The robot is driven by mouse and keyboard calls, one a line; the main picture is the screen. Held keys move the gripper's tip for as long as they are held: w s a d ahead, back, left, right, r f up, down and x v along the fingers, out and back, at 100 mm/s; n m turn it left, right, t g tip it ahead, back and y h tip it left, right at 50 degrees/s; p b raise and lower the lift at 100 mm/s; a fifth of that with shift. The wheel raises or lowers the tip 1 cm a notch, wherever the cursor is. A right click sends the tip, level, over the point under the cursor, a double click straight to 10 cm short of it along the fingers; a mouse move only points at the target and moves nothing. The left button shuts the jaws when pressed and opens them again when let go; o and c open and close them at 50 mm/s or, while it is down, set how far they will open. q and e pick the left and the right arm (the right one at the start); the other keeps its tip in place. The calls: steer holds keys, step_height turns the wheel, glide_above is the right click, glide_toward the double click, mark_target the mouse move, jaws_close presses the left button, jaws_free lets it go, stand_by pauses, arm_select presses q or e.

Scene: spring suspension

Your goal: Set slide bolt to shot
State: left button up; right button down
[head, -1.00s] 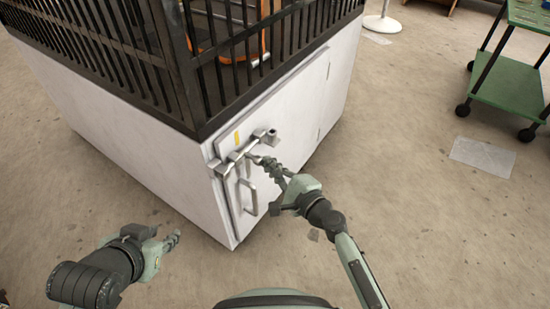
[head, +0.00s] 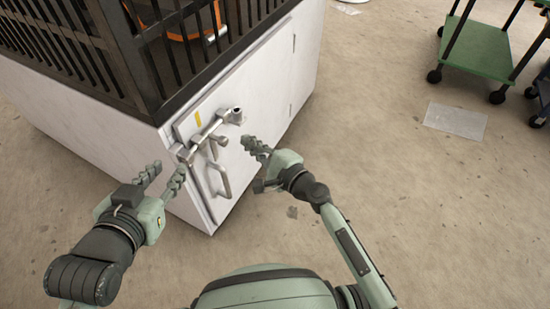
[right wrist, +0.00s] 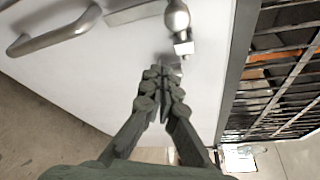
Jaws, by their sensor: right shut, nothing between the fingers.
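The metal slide bolt (head: 210,132) is mounted on the upper part of the white cabinet door (head: 265,100). Its bar runs slantwise, with a round knob end (head: 236,115) at the upper right and a blocky end (head: 185,154) by the door's left edge. In the right wrist view part of the bolt (right wrist: 177,20) shows at the top. My right gripper (head: 250,143) is shut and empty, right of the bolt and apart from it; its closed fingers also show in the right wrist view (right wrist: 162,72). My left gripper (head: 166,170) is open and empty, left of the bolt's blocky end.
A metal pull handle (head: 221,180) sits on the door below the bolt. A dark barred cage (head: 150,65) rises above the cabinet. A green cart (head: 475,45) stands at the upper right. The concrete floor on the right is mostly clear.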

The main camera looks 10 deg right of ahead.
steer(key=v, duration=0.8)
steer(key=shift+s, duration=0.1)
